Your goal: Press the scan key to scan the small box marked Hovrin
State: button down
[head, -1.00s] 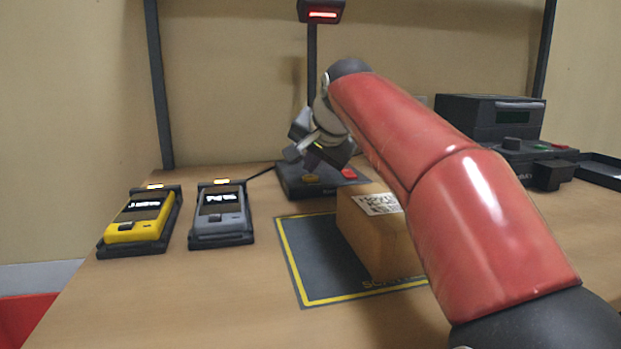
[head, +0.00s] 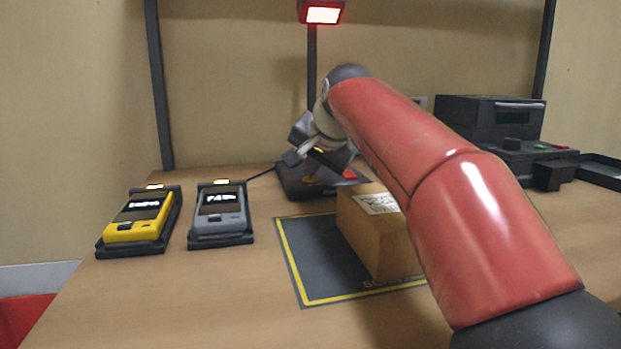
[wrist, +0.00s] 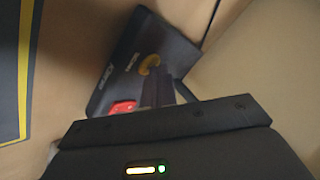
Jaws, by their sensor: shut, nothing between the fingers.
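The small box (head: 375,240) is brown cardboard with a white printed label (head: 382,204) on top, too blurred to read. It sits on the dark scan mat (head: 310,262), partly behind my arm. Behind it stands the scanner's key base (head: 325,188), with a red key (head: 350,174) and a yellow key. The wrist view shows the yellow key (wrist: 149,63) and red key (wrist: 123,107) clearly. My gripper (wrist: 156,78) is shut and empty, its fingertips at or just over the yellow key; contact cannot be told. The scanner head (head: 322,14) glows bright white with a red rim.
A yellow handheld device (head: 140,222) and a grey one (head: 221,217) sit in cradles at the left. A black machine (head: 490,118) stands back right, with a dark tray (head: 600,170) beside it. The table's front left (head: 200,300) is clear.

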aim_at(312, 180)
jog(key=shift+r+p, duration=0.75)
jog(key=shift+p, duration=0.1)
notch_tip(312, 180, up, 3)
jog(key=p, duration=0.2)
jog(key=shift+f+p, duration=0.2)
jog(key=shift+p, duration=0.1)
jog(key=shift+r+p, duration=0.5)
jog(key=shift+r, duration=0.75)
jog(key=shift+f, duration=0.1)
